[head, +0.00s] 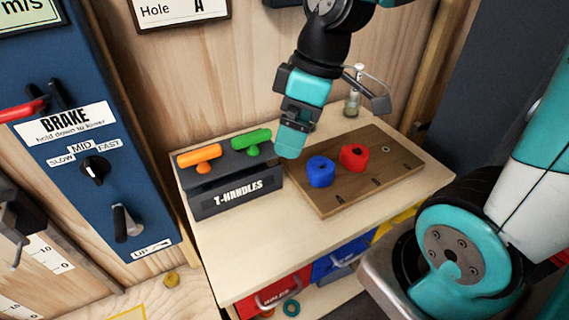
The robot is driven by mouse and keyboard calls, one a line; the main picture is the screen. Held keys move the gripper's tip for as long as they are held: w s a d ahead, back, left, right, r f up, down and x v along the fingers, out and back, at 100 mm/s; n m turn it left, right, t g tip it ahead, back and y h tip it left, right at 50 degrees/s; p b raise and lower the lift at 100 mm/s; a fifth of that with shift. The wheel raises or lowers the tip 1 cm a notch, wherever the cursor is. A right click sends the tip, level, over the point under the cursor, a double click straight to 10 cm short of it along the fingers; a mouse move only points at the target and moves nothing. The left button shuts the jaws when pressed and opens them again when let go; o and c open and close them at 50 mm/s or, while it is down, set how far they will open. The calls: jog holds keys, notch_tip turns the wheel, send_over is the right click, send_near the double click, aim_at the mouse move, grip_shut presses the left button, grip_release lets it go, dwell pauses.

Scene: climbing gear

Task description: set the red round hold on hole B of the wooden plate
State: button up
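The red round hold (353,157) sits upright on the wooden plate (330,208), around its middle. A blue hold (320,171) sits to its left, apart from it by a small gap. An uncovered hole (386,150) shows to the right of the red hold. Small dark marks line the plate's front, too small to read, so I cannot tell which hole is B. Whatever lies beneath the red hold is hidden. My gripper (290,143) points down, left of the blue hold and above the plate's left end. No held object shows, and its finger gap is not clear.
A grey T-handles box (236,196) carries an orange handle (199,155) and a green handle (251,140), just left of my gripper. A small bottle (352,103) stands behind the plate. The tabletop (240,245) is clear in front. A blue brake panel (60,165) stands left.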

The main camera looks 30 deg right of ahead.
jog(key=s+a+r+m+y, duration=0.1)
jog(key=s+a+r+m, duration=0.1)
jog(key=s+a, duration=0.6)
jog(key=shift+s+g, duration=0.4)
jog(key=shift+s, duration=0.25)
